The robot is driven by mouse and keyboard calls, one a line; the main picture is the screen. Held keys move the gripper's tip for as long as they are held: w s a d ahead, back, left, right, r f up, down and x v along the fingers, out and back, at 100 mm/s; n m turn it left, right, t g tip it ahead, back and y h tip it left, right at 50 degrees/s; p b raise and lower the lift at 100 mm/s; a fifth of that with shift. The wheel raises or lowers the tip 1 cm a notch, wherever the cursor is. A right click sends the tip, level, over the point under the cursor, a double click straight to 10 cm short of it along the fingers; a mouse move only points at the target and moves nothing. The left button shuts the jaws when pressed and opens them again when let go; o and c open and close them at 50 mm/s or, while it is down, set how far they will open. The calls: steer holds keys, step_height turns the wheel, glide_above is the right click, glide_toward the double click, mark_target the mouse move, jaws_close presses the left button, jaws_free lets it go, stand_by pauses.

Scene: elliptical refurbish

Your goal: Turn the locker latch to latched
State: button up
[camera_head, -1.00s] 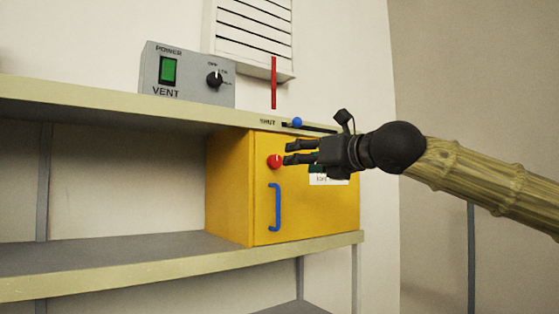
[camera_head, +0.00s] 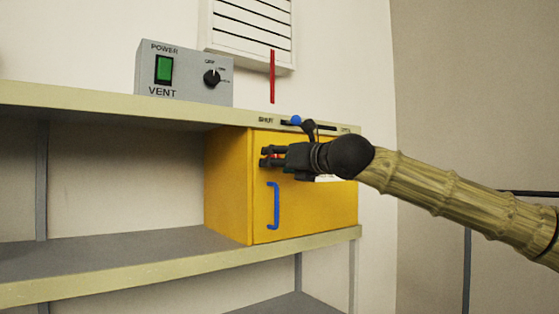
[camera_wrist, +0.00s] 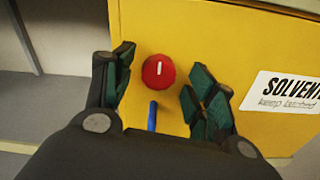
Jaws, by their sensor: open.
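The yellow locker (camera_head: 228,190) sits on the shelf, its door closed. Its latch is a round red knob (camera_wrist: 158,71) with a white mark that stands close to vertical in the wrist view. In the head view the knob (camera_head: 276,156) is mostly hidden by my fingers. My gripper (camera_head: 268,157) is at the upper part of the door. Its green-padded fingers (camera_wrist: 160,88) are open, one on each side of the knob, with a gap on both sides. A blue handle (camera_head: 274,206) is on the door below the knob; its top shows in the wrist view (camera_wrist: 152,116).
A white "SOLVENT" label (camera_wrist: 285,93) is on the door to the right. Above, the shelf edge carries a slider with a blue knob (camera_head: 296,120), close to my wrist. A grey VENT box (camera_head: 185,75) stands on the top shelf. The shelf left of the locker is empty.

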steer(key=c, duration=1)
steer(key=shift+c, duration=0.2)
steer(key=shift+n+p, duration=1)
steer(key=shift+n, duration=7.9)
